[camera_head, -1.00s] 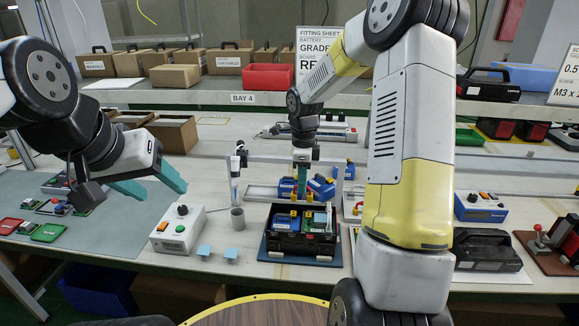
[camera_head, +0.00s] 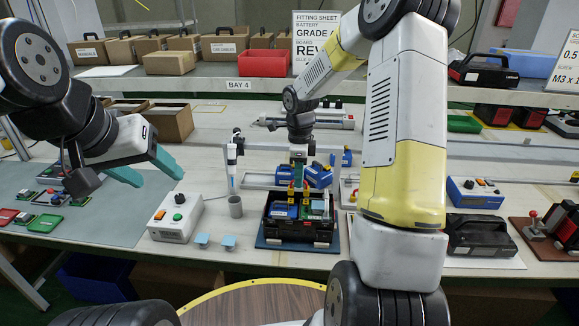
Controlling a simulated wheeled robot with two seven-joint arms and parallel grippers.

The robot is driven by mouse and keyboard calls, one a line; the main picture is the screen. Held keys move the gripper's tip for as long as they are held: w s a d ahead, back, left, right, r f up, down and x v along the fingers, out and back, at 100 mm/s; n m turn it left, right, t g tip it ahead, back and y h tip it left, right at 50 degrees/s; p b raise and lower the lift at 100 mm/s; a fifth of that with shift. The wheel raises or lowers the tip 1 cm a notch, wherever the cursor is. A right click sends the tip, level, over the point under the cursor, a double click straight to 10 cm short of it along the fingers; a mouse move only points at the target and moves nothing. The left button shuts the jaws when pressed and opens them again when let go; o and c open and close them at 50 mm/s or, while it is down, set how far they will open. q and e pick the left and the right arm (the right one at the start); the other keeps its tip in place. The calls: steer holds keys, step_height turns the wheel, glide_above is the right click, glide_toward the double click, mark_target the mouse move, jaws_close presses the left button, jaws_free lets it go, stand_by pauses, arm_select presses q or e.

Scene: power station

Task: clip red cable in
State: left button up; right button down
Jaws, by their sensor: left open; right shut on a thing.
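A black open case (camera_head: 297,232) stands on a blue mat on the bench. In it sit a blue battery block (camera_head: 283,210) and, to its right, a green board (camera_head: 317,208). Small red-and-yellow parts, seemingly the red cable (camera_head: 306,189), stand up at the rear of the case. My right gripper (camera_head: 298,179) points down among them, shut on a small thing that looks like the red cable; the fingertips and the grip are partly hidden. My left gripper (camera_head: 157,176) is open and empty, above the grey mat left of the case.
A white control box (camera_head: 176,219), a grey cup (camera_head: 235,206) and two light-blue pieces (camera_head: 228,242) stand left of the case. Blue blocks (camera_head: 318,175) lie behind it. A black toolbox (camera_head: 480,235) stands to the right. A shelf runs across the back.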

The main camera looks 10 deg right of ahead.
steer(key=shift+f, duration=1.3)
stand_by(0.8)
steer(key=c, duration=2)
jaws_free()
jaws_close()
steer(key=shift+f, duration=0.2)
steer(key=o, duration=1)
jaws_free()
steer(key=shift+o, duration=0.2)
steer(key=shift+r, duration=0.15)
